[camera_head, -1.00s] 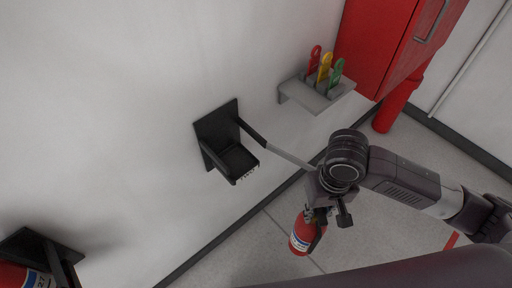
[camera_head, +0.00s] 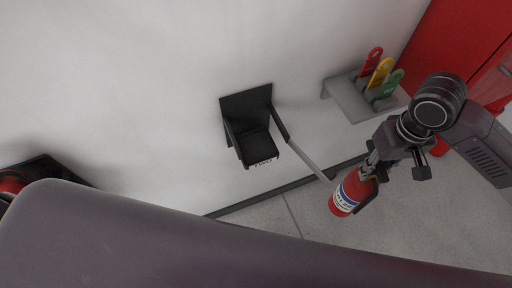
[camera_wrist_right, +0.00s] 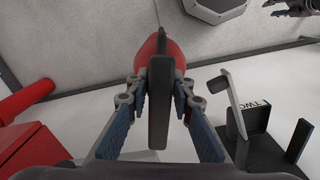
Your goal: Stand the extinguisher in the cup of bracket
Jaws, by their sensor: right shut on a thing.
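The red extinguisher (camera_head: 346,193) with its white and blue label hangs tilted from my right gripper (camera_head: 373,172), to the lower right of the bracket. In the right wrist view my right gripper (camera_wrist_right: 160,98) has its blue-padded fingers on both sides of the extinguisher's dark handle; the red body (camera_wrist_right: 153,48) shows beyond. The empty black bracket (camera_head: 247,104) is on the white wall, its cup (camera_head: 257,146) low and its grey strap (camera_head: 308,162) swung out toward the extinguisher. The bracket also shows at right in the wrist view (camera_wrist_right: 258,118). My left gripper is not in view.
A grey wall rack (camera_head: 350,98) with red, yellow and green tags is right of the bracket. A red cabinet (camera_head: 450,50) stands beyond it. Another black bracket (camera_head: 50,168) with a red extinguisher is at far left. My dark arm link crosses the bottom.

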